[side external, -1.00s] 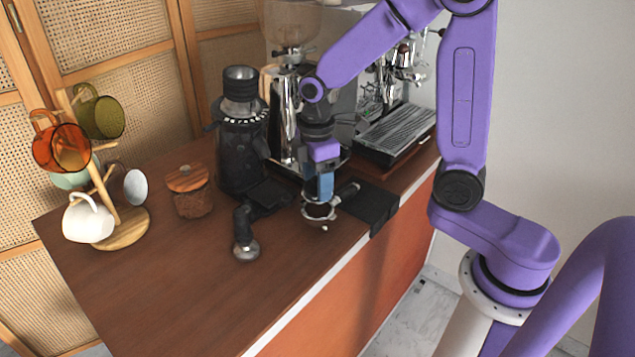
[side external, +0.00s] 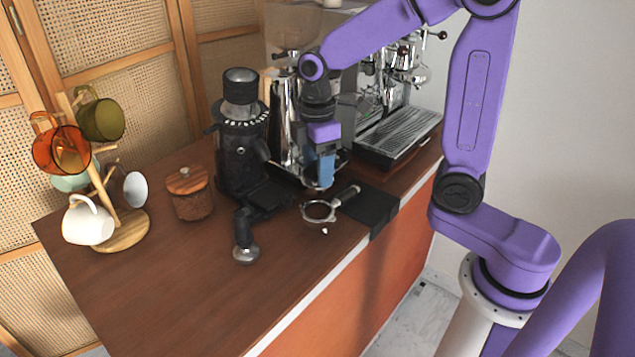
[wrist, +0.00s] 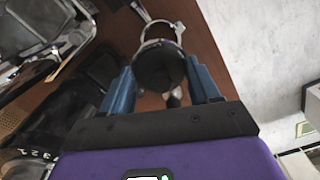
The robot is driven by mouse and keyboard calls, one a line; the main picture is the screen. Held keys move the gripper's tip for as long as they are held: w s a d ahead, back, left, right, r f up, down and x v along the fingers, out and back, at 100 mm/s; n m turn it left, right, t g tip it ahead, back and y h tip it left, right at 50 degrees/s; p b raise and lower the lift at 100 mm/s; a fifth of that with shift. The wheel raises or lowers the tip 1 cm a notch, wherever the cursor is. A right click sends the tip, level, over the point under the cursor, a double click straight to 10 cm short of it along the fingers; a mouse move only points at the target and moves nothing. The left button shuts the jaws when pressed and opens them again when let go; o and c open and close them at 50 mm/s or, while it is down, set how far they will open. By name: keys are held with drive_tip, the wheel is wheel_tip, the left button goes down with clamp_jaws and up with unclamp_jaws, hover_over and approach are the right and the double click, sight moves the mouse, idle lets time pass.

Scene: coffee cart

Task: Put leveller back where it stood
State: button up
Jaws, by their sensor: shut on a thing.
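The leveller (wrist: 160,66) is a dark round disc held between my two blue fingers in the wrist view. In the side view it is mostly hidden by the fingers. My gripper (side external: 320,186) is shut on it, just above the portafilter (side external: 319,212). The portafilter is a metal ring with a handle pointing toward the black mat (side external: 378,206), and dark contents show in its basket. In the wrist view the portafilter's metal rim (wrist: 158,22) shows beyond the leveller, partly covered by it.
A lidded jar (side external: 190,200) and mug tree (side external: 122,232) are further left. The espresso machine (side external: 400,135) is behind. The front left counter (side external: 170,290) is clear.

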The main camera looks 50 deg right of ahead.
drive_tip(key=s+a+n, duration=0.3)
drive_tip(key=s, duration=0.5)
drive_tip(key=s+a+n, duration=0.2)
drive_tip(key=s+a, duration=0.1)
drive_tip(key=s, duration=0.6)
drive_tip(key=w+a+f, duration=0.2)
drive_tip(key=w+f, duration=0.1)
drive_tip(key=w, duration=0.1)
drive_tip(key=w+a+f, duration=0.2)
drive_tip(key=w+f, duration=0.1)
drive_tip(key=w, duration=0.1)
drive_tip(key=w+a+f, duration=0.1)
drive_tip(key=w+f, duration=0.2)
drive_tip(key=w, duration=0.1)
drive_tip(key=shift+w+a+f, duration=0.25)
drive_tip(key=shift+a+f, duration=0.05)
drive_tip(key=shift+a, duration=0.1)
drive_tip(key=shift+w+f, duration=0.15)
drive_tip(key=shift+f, duration=0.1)
drive_tip(key=shift+w+a+f, duration=0.1)
drive_tip(key=shift+f, duration=1.5)
drive_tip(key=shift+f, duration=0.2)
